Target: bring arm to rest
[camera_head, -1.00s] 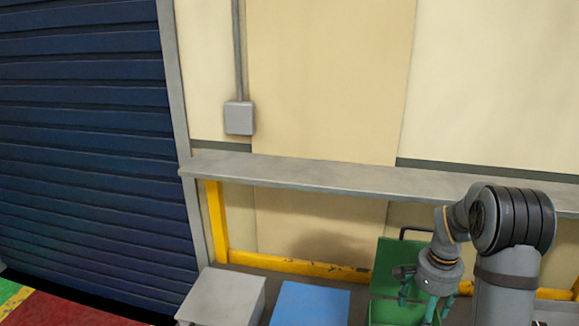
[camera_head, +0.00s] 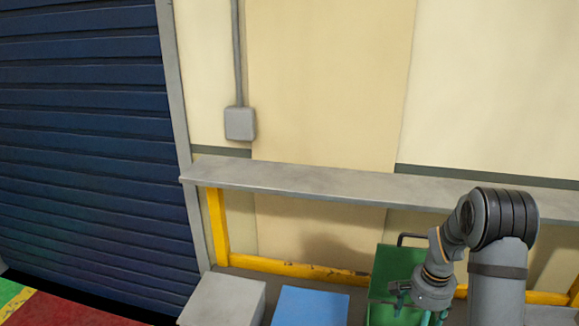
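My arm (camera_head: 495,240) stands at the lower right, bent at its upper joint with its wrist hanging down to the left. My gripper (camera_head: 421,316) points downward in front of the green container at the bottom edge. Its two teal fingers show spread apart, with their tips at or past the picture's lower edge. I see nothing between the fingers in what shows.
A green container (camera_head: 385,265) with a dark handle stands behind my gripper. A blue box (camera_head: 310,307) and a grey box (camera_head: 222,300) stand to its left. A long grey shelf (camera_head: 300,182) on a yellow frame (camera_head: 219,226) runs along the wall. A blue shutter (camera_head: 90,130) fills the left.

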